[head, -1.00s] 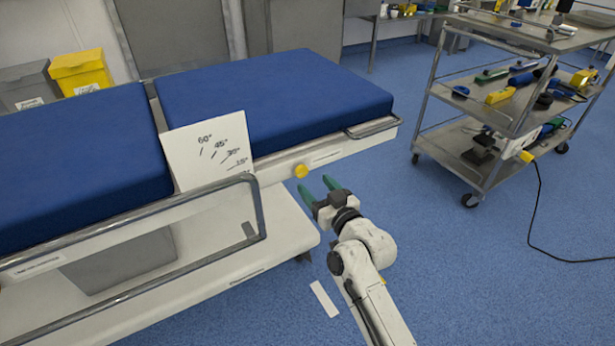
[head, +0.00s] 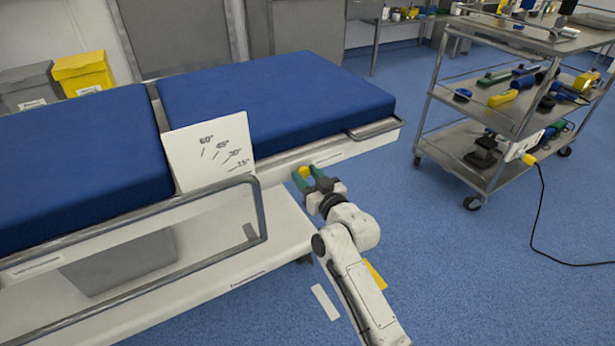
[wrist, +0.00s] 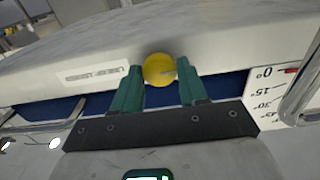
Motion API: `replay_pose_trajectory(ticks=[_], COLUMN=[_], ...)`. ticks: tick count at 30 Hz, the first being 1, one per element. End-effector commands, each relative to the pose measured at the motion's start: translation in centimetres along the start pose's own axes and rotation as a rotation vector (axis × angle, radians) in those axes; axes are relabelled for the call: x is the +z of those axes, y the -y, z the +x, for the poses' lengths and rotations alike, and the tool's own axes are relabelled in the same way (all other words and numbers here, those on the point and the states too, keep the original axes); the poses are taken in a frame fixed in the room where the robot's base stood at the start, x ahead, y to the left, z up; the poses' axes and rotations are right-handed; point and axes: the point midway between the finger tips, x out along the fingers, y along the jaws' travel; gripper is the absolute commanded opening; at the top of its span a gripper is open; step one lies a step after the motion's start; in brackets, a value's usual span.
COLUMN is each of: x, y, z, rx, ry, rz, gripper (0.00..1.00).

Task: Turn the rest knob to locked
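The yellow round rest knob (head: 304,172) sits on the pale side rail of the operating table, right of the white angle plate (head: 207,151). In the wrist view the knob (wrist: 159,70) shows a darker mark on its face and lies between the tips of my gripper's green fingers. My gripper (head: 309,176) is open around the knob, with a finger on either side. In the wrist view my gripper (wrist: 158,84) shows small or no clear gaps at the knob; I cannot tell whether the fingers touch it. A small label (wrist: 95,75) is beside the knob.
The blue rest pad (head: 275,100) lies above the rail. A metal side rail (head: 262,215) stands left of my gripper. A steel trolley (head: 480,110) with several tools stands at the right.

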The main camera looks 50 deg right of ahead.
Motion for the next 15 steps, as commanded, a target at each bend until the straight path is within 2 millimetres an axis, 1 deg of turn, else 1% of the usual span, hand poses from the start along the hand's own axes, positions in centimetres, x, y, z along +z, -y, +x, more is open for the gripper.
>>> replay_pose_trajectory(ticks=[1,10,15], x=[0.01,0.01,-0.02], y=[0.00,-0.01,0.00], z=[-0.01,-0.02,-0.02], rx=[0.000,0.000,0.000], ry=[0.000,0.000,0.000], rz=[0.000,0.000,0.008], gripper=[0.37,0.09,0.09])
